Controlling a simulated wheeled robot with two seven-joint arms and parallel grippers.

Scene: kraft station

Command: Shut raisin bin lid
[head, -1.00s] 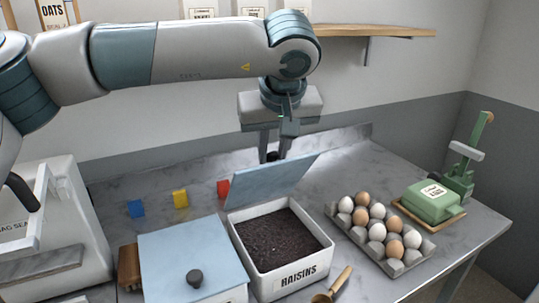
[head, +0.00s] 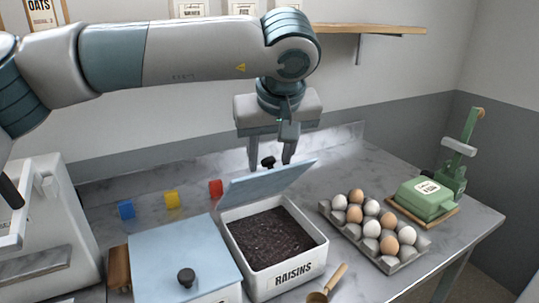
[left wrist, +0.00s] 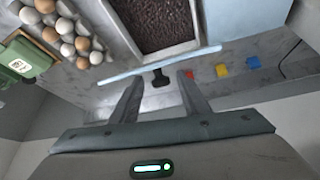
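The raisin bin (head: 290,279) is a white box labelled RAISINS, filled with dark raisins (head: 268,238). Its light blue lid (head: 266,184) is tilted up at the back edge, with a black knob (head: 268,162) on its far side. My left gripper (head: 270,162) is above and behind the lid, pointing down, fingers apart on either side of the knob. In the left wrist view the open gripper (left wrist: 157,82) has the knob (left wrist: 160,78) between its fingertips, with a gap on both sides, and the lid (left wrist: 160,64) appears edge-on. My right gripper is not in view.
A second bin with a closed blue lid (head: 170,256) stands left of the raisin bin. An egg carton (head: 392,262) and a green device (head: 425,198) are at right. A scoop (head: 326,286) lies in front. Blue, yellow and red blocks (head: 171,199) sit behind.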

